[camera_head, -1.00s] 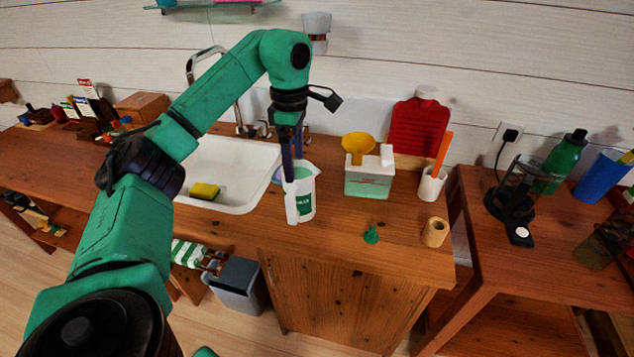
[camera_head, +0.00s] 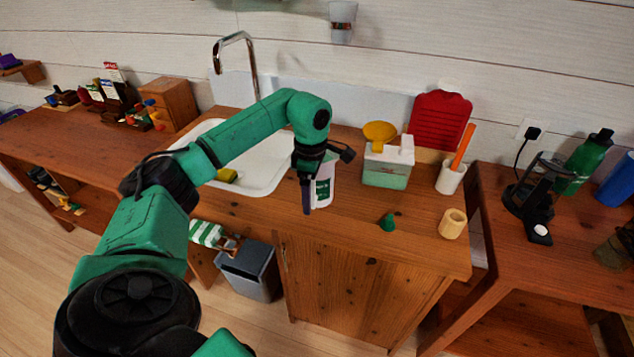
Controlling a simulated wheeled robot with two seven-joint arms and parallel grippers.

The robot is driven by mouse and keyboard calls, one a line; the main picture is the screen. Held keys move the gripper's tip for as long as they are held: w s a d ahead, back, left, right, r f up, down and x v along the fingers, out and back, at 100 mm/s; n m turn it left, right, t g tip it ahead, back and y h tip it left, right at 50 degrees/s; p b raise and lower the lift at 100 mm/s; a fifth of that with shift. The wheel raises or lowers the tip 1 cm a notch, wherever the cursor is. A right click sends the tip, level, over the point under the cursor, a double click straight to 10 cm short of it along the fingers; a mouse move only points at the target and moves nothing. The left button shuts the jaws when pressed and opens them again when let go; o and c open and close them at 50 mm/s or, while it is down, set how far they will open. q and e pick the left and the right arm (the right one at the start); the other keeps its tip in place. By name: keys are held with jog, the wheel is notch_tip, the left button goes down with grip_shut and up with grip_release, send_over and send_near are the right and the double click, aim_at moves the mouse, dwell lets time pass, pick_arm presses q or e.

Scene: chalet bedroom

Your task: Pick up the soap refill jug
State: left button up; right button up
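The soap refill jug (camera_head: 325,185), white with a green label, stands upright on the wooden counter just right of the sink. My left gripper (camera_head: 307,208) points down at the jug's left, near side, where its handle is. One dark finger hangs in front of the jug and hides its left part. The gripper's wrist covers the jug's top. Whether the fingers are closed on the handle cannot be told. My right gripper is not in view.
A white-and-green dispenser box (camera_head: 386,177) with a yellow funnel (camera_head: 380,131) stands right of the jug. The sink (camera_head: 265,170) and faucet (camera_head: 236,40) are at left.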

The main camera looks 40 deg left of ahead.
pick_arm(q)
grip_shut()
jog(key=shift+r, duration=0.1)
jog(key=shift+w, duration=0.1)
